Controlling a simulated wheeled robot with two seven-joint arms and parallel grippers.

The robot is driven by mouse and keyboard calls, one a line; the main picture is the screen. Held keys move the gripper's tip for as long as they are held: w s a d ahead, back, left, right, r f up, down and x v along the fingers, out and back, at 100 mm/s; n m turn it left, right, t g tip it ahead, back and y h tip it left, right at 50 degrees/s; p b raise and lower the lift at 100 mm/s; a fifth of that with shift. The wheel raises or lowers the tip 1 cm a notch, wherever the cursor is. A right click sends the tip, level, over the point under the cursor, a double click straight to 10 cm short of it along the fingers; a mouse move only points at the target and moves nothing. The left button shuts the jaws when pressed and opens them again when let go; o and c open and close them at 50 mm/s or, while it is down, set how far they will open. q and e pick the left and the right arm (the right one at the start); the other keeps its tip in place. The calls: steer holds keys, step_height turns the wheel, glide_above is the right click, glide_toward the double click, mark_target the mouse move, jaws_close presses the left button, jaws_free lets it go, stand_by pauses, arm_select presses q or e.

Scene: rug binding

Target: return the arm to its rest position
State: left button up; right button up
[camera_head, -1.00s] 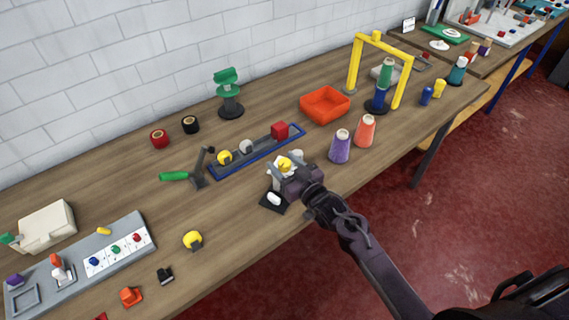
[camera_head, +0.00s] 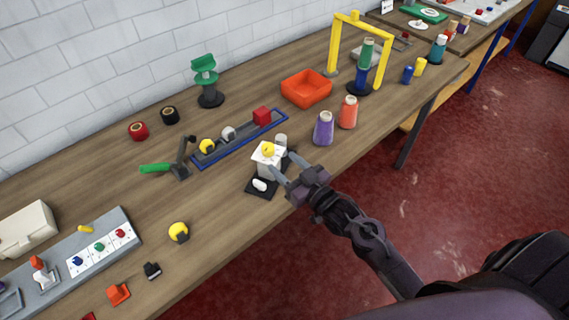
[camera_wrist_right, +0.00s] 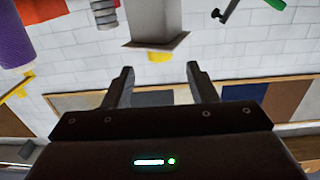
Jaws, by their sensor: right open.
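My right gripper (camera_head: 289,172) is open with nothing between its fingers. In the head view it is at the front edge of the wooden table, just right of a white block-like stand (camera_head: 266,160) with a yellow piece (camera_head: 268,149) on top. In the right wrist view the open fingers (camera_wrist_right: 162,85) point toward the white wall, and the grey-white stand (camera_wrist_right: 152,22) is beyond them, apart from them. My left gripper is not in view.
Purple (camera_head: 323,129) and orange (camera_head: 347,112) thread cones stand right of the gripper. A blue tray (camera_head: 240,147), a red-orange bin (camera_head: 306,89) and a yellow arch (camera_head: 334,45) are behind. Open floor (camera_head: 450,190) lies right of the table.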

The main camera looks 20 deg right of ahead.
stand_by(0.3)
steer(key=s+m+g+h, duration=0.1)
steer(key=s+g+h, duration=0.4)
steer(key=s+g, duration=1.25)
steer(key=s+f+t, duration=0.1)
steer(key=s+f, duration=0.1)
steer(key=f, duration=1.3)
steer(key=s+f+t, duration=0.2)
steer(key=s+f, duration=0.1)
steer(key=f, duration=1.2)
steer(key=s+d+f+g+b, duration=0.1)
steer(key=s+d+f, duration=0.2)
steer(key=s+f, duration=1.6)
steer(key=shift+s+f+g+h, duration=0.15)
steer(key=shift+s+g+h, duration=0.2)
steer(key=shift+s, duration=0.1)
